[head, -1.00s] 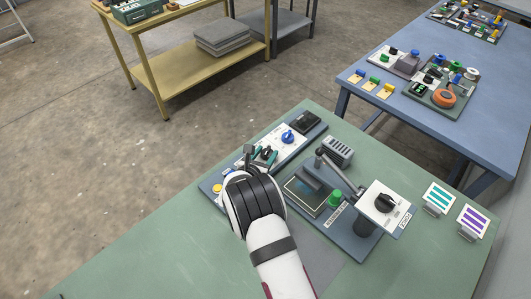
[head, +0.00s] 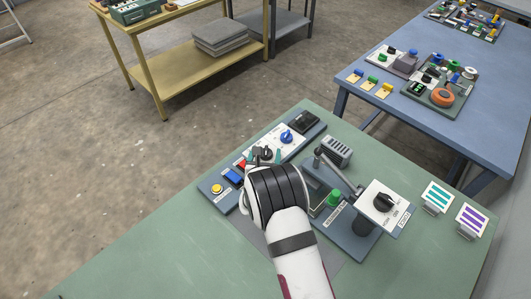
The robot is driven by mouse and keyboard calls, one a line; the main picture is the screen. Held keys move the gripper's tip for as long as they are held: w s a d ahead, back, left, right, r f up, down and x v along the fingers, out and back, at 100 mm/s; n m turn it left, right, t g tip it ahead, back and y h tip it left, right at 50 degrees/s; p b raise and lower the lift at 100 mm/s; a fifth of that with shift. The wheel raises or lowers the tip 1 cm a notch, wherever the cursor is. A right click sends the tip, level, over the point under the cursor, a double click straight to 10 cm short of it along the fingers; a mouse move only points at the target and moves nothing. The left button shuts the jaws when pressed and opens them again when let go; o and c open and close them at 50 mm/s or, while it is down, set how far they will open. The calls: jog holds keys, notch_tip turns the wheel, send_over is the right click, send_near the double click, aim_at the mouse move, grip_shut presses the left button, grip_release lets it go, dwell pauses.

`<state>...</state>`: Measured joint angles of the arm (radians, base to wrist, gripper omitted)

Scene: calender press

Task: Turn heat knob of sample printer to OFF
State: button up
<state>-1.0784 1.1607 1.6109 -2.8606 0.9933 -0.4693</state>
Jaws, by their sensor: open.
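Two devices stand side by side on the green table (head: 130,262). The left one is a long panel with a blue knob (head: 287,137) and a black knob (head: 266,153) on a white plate. The right device has a white plate with a black knob (head: 384,203), a green button (head: 334,197) and a lever arm (head: 337,172). The labels are too small to read, so I cannot tell which knob is the heat knob. My gripper (head: 264,158) is open, with its fingers close to the left panel's black knob; my wrist hides part of both devices. Contact cannot be made out.
The left panel also has a yellow button (head: 217,189) and a blue switch (head: 233,176). Two striped cards (head: 437,197) (head: 471,220) stand at the right. A blue table (head: 420,130) with other devices is behind. The green table's left front is clear.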

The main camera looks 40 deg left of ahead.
jog(key=m+t+h, duration=0.1)
jog(key=m+h, duration=0.1)
jog(key=shift+s+a+m+t+h, duration=0.15)
jog(key=shift+a+m+t+h, duration=0.15)
jog(key=shift+m+t+h, duration=0.1)
jog(key=v, duration=1.6)
jog(key=w+d+r+m+h, duration=0.4)
jog(key=w+d+r+m, duration=0.2)
jog(key=d, duration=0.4)
jog(key=w+d+r+m+h, duration=0.4)
jog(key=w+d+r+m, duration=0.2)
jog(key=d, duration=0.3)
jog(key=shift+w+d+r+g+h, duration=0.2)
jog(key=shift+w+d+g+h, duration=0.15)
jog(key=shift+d+g+h, duration=0.05)
